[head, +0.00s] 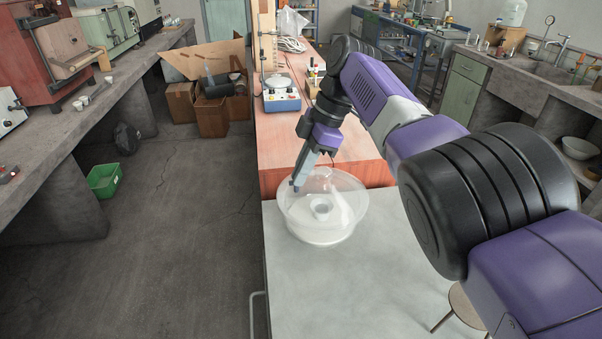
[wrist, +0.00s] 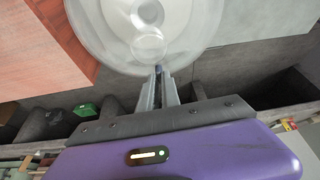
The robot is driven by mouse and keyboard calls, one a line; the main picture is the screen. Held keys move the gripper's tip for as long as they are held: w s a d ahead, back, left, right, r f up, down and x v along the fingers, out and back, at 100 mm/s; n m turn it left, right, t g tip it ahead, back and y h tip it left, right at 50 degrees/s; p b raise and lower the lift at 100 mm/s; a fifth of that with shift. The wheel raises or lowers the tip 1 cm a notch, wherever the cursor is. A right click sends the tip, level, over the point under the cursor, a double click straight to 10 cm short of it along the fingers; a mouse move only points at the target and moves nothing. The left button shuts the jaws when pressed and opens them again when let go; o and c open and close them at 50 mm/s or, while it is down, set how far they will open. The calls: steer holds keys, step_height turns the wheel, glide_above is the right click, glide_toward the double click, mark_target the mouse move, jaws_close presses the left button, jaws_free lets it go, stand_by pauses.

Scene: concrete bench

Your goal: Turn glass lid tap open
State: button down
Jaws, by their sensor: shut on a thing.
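A clear glass vessel with a lid (head: 345,205) stands on the pale grey bench top, with a white layer low inside it. A small round ring-like part (head: 321,207) shows near its middle. My gripper (head: 296,185) reaches down to the vessel's upper left side, its fingers close together. In the wrist view the glass vessel (wrist: 185,25) fills the top, and my gripper's fingertips (wrist: 159,70) meet at its rim side. They are shut on the lid tap, which is small and mostly hidden between them. How far the tap is turned cannot be told.
The grey bench top (head: 350,290) is clear in front of the vessel. Behind it a reddish bench (head: 285,145) carries a blue-and-white device (head: 281,97). A green bin (head: 104,180) and cardboard boxes (head: 211,115) stand on the floor at left.

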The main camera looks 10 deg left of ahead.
stand_by(0.4)
steer(key=c, duration=1.6)
jaws_free()
steer(key=shift+o, duration=0.2)
